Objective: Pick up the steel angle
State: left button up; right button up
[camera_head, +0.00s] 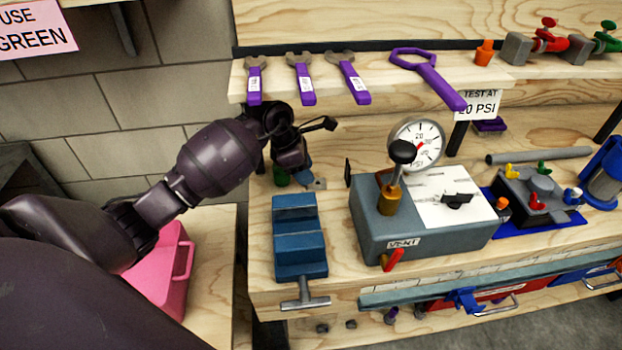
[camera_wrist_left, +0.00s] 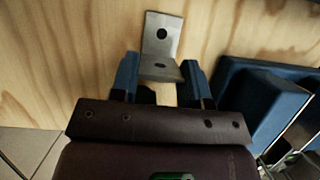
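The steel angle (camera_wrist_left: 161,38) is a small grey L-shaped bracket with a round hole in its upright-looking flange. In the left wrist view it is on the wood bench, just ahead of my left gripper (camera_wrist_left: 160,66). The two blue fingers are apart, one on each side of its near flange, with gaps showing. In the head view my left gripper (camera_head: 297,168) is low at the back left of the bench, and its wrist hides most of the spot. A small grey piece beside the fingertips there seems to be the angle. My right gripper is not in view.
A blue vise (camera_head: 299,240) stands close in front of the gripper. A grey test box (camera_head: 370,226) with a gauge (camera_head: 417,142) is to the right. A shelf with purple wrenches (camera_head: 306,85) overhangs behind. A pink box (camera_head: 165,268) is at lower left.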

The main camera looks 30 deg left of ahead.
pick_arm(q)
jog(key=c, duration=0.3)
